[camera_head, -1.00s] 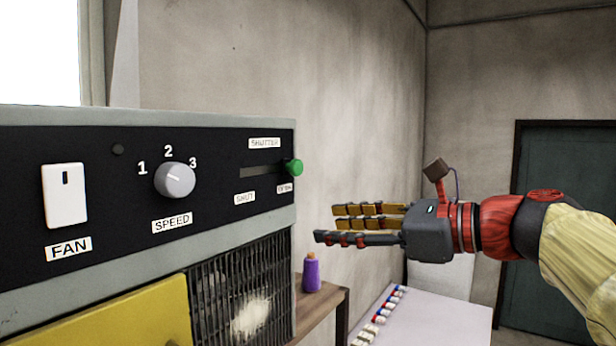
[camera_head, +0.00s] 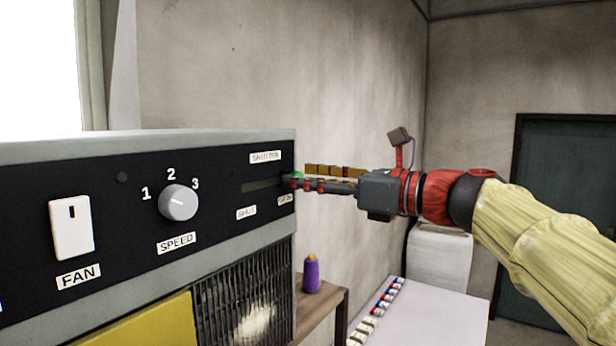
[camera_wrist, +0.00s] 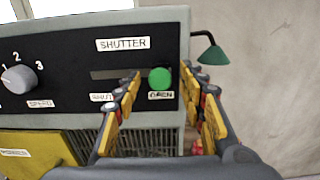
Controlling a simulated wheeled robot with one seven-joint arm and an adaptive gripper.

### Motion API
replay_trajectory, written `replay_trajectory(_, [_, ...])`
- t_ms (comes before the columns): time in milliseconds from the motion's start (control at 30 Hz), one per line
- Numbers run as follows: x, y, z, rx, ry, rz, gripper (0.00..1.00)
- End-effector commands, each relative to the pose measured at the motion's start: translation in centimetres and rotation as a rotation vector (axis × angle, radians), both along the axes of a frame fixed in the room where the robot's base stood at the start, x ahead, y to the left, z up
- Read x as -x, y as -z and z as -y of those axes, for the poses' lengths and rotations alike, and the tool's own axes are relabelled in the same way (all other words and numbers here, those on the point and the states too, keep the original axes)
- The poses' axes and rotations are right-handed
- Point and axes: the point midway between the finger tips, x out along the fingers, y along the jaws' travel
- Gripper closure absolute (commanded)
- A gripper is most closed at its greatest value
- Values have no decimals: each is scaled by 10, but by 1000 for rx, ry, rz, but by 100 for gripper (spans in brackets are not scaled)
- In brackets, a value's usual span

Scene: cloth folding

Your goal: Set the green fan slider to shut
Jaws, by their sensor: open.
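The green slider knob (camera_wrist: 160,78) sits at the right end of its slot (camera_wrist: 108,75), above the OPEN label (camera_wrist: 161,95) in the wrist view. The SHUT label (camera_wrist: 102,97) is under the slot to the left of it. The SHUTTER label (camera_wrist: 123,44) is above. My gripper (camera_wrist: 165,92) is open, with one finger set to the left and one to the right of the knob. In the head view my gripper (camera_head: 296,178) reaches the panel's right end and hides most of the knob. I cannot tell whether a finger touches it.
The black panel (camera_head: 120,215) also holds a FAN switch (camera_head: 72,227) and a grey SPEED knob (camera_head: 178,202). A dark green lamp shade (camera_wrist: 213,55) shows right of the panel. A purple bottle (camera_head: 312,273) stands on a wooden table below. The wall side is clear.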

Motion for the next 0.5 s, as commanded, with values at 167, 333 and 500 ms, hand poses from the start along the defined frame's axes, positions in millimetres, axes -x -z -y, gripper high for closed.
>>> replay_trajectory(167, [-1,0,-1,0,0,0,59])
replay_trajectory(333, [0,0,-1,0,0,0,65])
replay_trajectory(500, [0,0,-1,0,0,0,75])
